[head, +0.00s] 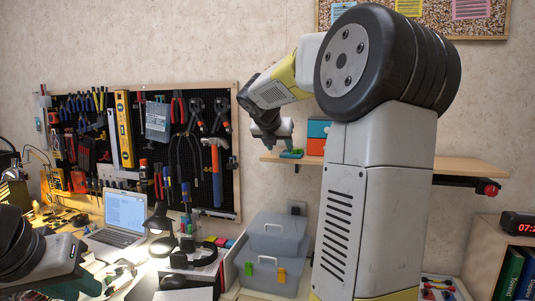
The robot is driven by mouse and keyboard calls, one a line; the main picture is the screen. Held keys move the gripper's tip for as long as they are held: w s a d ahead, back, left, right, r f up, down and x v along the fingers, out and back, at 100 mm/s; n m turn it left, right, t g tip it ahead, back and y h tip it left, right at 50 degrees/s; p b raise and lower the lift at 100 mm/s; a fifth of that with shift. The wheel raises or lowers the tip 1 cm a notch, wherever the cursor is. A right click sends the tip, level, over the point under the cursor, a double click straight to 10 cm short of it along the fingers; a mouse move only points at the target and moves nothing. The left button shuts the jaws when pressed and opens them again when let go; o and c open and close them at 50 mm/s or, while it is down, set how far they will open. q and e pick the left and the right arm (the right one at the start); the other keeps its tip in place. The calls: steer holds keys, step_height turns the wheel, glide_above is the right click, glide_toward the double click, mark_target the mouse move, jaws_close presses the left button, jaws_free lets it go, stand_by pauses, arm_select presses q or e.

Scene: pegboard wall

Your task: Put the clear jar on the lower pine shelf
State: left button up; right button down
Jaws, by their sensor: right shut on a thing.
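The pine shelf (465,165) is on the wall at the right, partly hidden behind my right arm. It is the only wall shelf in view. My right gripper (272,132) is in front of the wall near the shelf's left end, slightly above shelf height. It is shut on a small pale, see-through thing (286,127), which looks like the clear jar, though its outline is hard to make out. I cannot tell whether it touches the shelf. My left arm shows at the lower left above the desk; its gripper (82,286) is dark and its fingers are unclear.
A blue and orange box stack (317,137) stands on the shelf beside my right arm. A small teal thing (291,154) is at the shelf's left end. Below are a grey toolbox (270,262), a laptop (124,214) and a lamp. A tool-filled pegboard (228,180) hangs left.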

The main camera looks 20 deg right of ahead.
steer(key=shift+s+d+r, duration=0.1)
steer(key=shift+d+r, duration=0.05)
steer(key=shift+r, duration=0.45)
steer(key=shift+s+d+r, duration=0.1)
steer(key=shift+r, duration=0.5)
steer(key=shift+w+d+r, duration=0.1)
steer(key=shift+w, duration=0.2)
steer(key=w+d, duration=0.1)
steer(key=w, duration=0.4)
steer(key=w+d+f, duration=0.1)
steer(key=w+d, duration=0.1)
steer(key=w, duration=0.2)
steer(key=w+d, duration=0.1)
steer(key=w, duration=0.4)
steer(key=shift+w+d+f, duration=0.15)
steer(key=shift+w+f, duration=0.05)
steer(key=shift+w, duration=0.1)
steer(key=shift+f, duration=1.75)
steer(key=c, duration=0.6)
jaws_free()
steer(key=shift+f, duration=0.2)
steer(key=shift+c, duration=0.2)
